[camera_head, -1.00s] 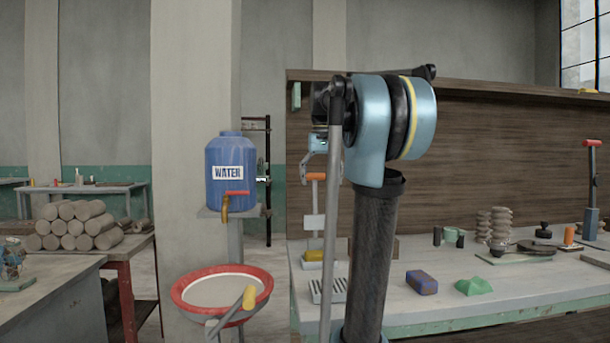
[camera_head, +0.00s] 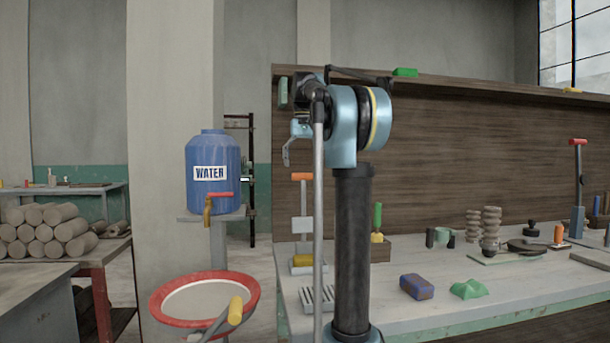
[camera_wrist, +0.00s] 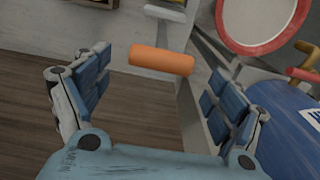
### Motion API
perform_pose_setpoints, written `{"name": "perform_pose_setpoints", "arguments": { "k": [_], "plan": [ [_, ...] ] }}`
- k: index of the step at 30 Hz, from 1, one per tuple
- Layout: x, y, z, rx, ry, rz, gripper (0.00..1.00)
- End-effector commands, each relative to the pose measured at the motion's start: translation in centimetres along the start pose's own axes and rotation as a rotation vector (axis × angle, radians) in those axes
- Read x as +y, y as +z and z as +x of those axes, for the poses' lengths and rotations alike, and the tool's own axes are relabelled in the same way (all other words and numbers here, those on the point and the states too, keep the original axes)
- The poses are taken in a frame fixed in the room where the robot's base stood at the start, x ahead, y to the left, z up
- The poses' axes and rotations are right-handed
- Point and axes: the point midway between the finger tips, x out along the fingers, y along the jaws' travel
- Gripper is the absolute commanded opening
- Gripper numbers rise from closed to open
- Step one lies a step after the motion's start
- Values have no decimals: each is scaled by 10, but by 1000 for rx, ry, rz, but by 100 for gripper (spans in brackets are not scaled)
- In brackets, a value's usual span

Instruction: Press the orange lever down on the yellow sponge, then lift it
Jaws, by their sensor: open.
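The lever's orange grip (camera_head: 301,176) stands upright on its post at the left end of the workbench. A white plate (camera_head: 302,225) is on the post, and the yellow sponge (camera_head: 303,259) lies low at its foot. The plate appears above the sponge, with a gap. My gripper (camera_head: 292,143) is open just above the grip. In the wrist view the orange grip (camera_wrist: 161,60) lies crosswise between the spread blue-padded fingers, nearer their tips, with no clear contact.
A blue water barrel (camera_head: 212,172) and a red-rimmed basin (camera_head: 204,300) stand left of the workbench (camera_head: 455,305). A wooden backboard (camera_head: 450,160) rises behind.

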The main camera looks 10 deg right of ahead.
Motion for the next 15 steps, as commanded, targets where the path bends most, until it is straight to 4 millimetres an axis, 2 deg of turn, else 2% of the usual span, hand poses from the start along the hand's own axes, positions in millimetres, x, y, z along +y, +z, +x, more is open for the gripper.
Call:
{"name": "perform_pose_setpoints", "arguments": {
  "k": [6,15],
  "plan": [
    [-2,0,25,0,0,-3,87],
    [-3,1,34,0,0,-4,87]
  ]
}}
